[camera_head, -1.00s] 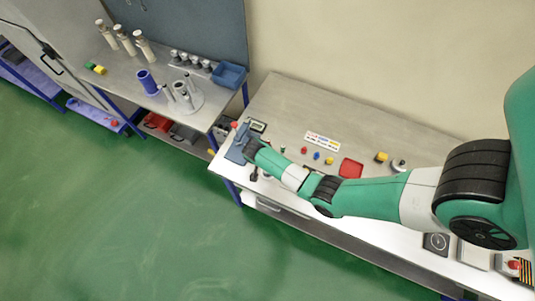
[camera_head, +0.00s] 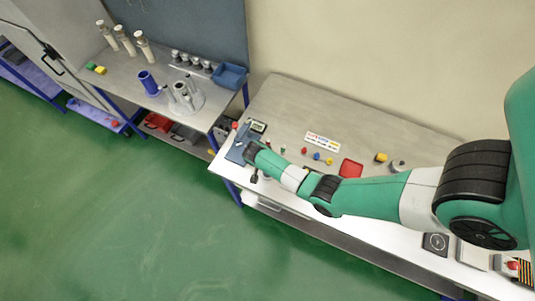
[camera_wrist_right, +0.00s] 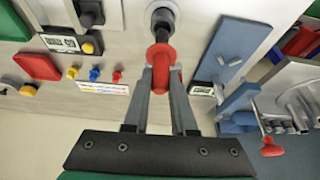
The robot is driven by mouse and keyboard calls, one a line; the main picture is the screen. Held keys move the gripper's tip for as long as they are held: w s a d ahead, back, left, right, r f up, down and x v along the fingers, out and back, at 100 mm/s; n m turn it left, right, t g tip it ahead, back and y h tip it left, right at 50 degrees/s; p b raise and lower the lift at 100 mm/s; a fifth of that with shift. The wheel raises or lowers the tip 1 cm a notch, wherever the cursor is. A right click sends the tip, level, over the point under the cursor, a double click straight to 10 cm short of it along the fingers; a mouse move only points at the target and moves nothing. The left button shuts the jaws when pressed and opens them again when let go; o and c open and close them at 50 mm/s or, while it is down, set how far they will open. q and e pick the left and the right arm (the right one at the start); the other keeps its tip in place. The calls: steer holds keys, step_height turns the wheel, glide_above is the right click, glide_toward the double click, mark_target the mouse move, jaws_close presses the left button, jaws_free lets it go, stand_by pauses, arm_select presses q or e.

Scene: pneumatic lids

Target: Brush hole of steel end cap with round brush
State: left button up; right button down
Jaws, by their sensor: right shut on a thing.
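My right gripper (camera_wrist_right: 161,72) is shut on a tool with a red, rounded handle (camera_wrist_right: 160,54), probably the round brush. A black part (camera_wrist_right: 161,32) of it extends from the handle towards a grey, round metal piece (camera_wrist_right: 163,13) at the top edge of the right wrist view. This piece may be the steel end cap. I cannot tell whether bristles are inside its hole or whether the two touch. In the head view my right gripper (camera_head: 252,150) is over the left end of the bench, and its fingers and load are hard to make out. My left gripper is not in view.
A blue fixture plate (camera_wrist_right: 236,50) is beside the gripper. A red clamp knob (camera_wrist_right: 271,151) stands further right. A small display box (camera_wrist_right: 68,43), coloured pegs and a red tray (camera_wrist_right: 38,66) lie to the left. A side table (camera_head: 125,75) holds cylinders and a blue bin.

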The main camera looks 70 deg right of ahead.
steer(key=shift+p, duration=0.35)
stand_by(0.4)
steer(key=shift+f, duration=0.1)
stand_by(0.4)
steer(key=shift+f, duration=0.5)
steer(key=shift+f+b, duration=0.1)
steer(key=shift+b, duration=0.25)
steer(key=shift+f+b, duration=0.6)
steer(key=shift+f, duration=0.35)
steer(key=shift+r+p, duration=1.1)
steer(key=shift+p, duration=0.2)
steer(key=shift+f, duration=0.1)
steer(key=shift+f, duration=0.1)
